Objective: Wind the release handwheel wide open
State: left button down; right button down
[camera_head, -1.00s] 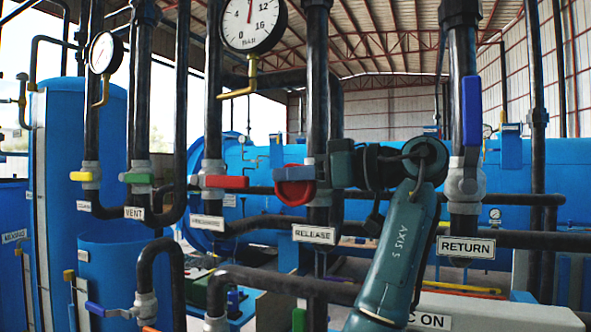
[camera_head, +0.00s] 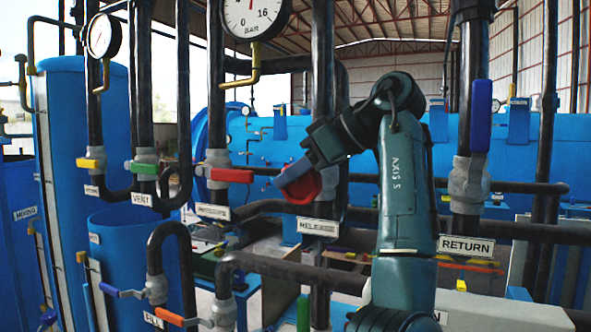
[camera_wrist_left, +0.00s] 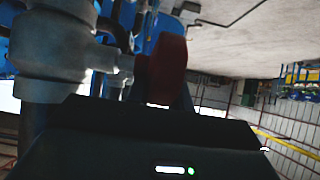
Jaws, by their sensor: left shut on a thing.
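The red release handwheel (camera_head: 305,190) sits on the dark vertical pipe above the RELEASE label (camera_head: 318,227). My left gripper (camera_head: 284,177) reaches it from the upper right and is shut on its rim, with the blue-grey fingers slanting down to the left across the wheel. The gripper hides part of the wheel. In the left wrist view, the red wheel (camera_wrist_left: 168,68) shows edge-on just beyond the dark gripper body. My right gripper is not in view.
A red lever valve (camera_head: 231,175) is close left of the wheel. The RETURN pipe with its blue lever (camera_head: 480,108) stands to the right of my arm. A round pressure gauge (camera_head: 253,16) is above, and horizontal pipes run below the wheel.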

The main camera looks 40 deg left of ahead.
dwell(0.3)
pick_arm(q)
jog(key=c, duration=1.2)
grip_release()
jog(key=shift+c, duration=0.2)
jog(key=b+v, duration=0.4)
jog(key=v, duration=0.3)
jog(key=shift+d+r, duration=0.2)
